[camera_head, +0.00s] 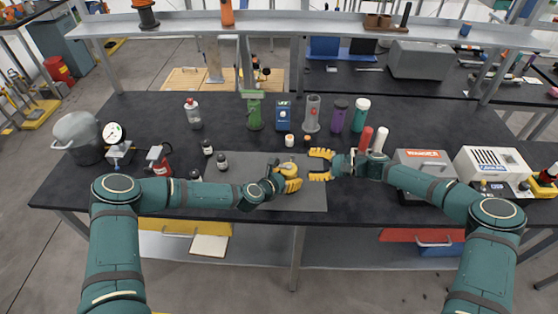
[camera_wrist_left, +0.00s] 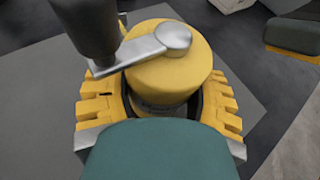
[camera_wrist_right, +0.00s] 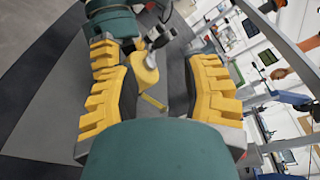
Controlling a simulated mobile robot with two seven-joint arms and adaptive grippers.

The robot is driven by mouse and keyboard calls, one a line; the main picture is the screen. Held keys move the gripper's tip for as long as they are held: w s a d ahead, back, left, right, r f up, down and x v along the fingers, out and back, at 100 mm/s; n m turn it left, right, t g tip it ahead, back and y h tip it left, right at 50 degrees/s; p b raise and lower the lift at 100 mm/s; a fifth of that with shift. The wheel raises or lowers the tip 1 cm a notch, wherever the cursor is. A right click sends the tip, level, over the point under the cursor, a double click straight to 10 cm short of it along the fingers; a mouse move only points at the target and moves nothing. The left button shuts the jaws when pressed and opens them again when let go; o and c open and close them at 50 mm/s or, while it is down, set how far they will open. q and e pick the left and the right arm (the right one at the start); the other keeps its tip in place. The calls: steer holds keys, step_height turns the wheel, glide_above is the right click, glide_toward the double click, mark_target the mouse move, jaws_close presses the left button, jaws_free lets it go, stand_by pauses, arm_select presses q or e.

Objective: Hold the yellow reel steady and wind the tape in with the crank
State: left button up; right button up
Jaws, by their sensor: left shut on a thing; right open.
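The yellow reel (camera_wrist_left: 172,75) sits between the yellow fingers of my left gripper (camera_wrist_left: 160,105), which is shut on it. On the reel's top is a grey metal crank arm (camera_wrist_left: 135,54) with a dark knob (camera_wrist_left: 90,28). In the head view the reel (camera_head: 289,170) is small above the grey mat, partly hidden by my left gripper (camera_head: 284,182). My right gripper (camera_head: 320,165) is open and empty, just right of the reel. In the right wrist view the reel (camera_wrist_right: 146,72) shows between the open fingers (camera_wrist_right: 160,95), apart from them, with a short yellow strip (camera_wrist_right: 154,103) sticking out, perhaps the tape's end.
A grey mat (camera_head: 310,198) lies under the grippers on the black table. Bottles, a green device (camera_head: 254,112) and a blue box (camera_head: 283,115) stand behind. Red and white cylinders (camera_head: 379,140) stand close to my right wrist. A grey machine (camera_head: 425,165) is at right.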

steer(key=a+r+m+g+h, duration=0.1)
steer(key=a+m+h, duration=0.1)
steer(key=m, duration=1)
steer(key=w+a+r+m+g+h, duration=0.1)
steer(key=m+h, duration=0.4)
steer(key=m, duration=0.6)
steer(key=w+a+r+m+g+h, duration=0.1)
steer(key=a+m+h, duration=0.3)
steer(key=m, duration=0.8)
steer(key=shift+w+r+m+g, duration=0.2)
steer(key=shift+r+m+g, duration=0.1)
steer(key=shift+r+g, duration=0.35)
steer(key=a+r+n+t+h, duration=0.2)
steer(key=a+r+n+h, duration=0.3)
steer(key=n, duration=0.5)
steer(key=f, duration=0.7)
steer(key=d+f, duration=0.1)
steer(key=f, duration=0.2)
steer(key=shift+s+f, duration=0.1)
steer(key=shift+f, duration=0.25)
jaws_close()
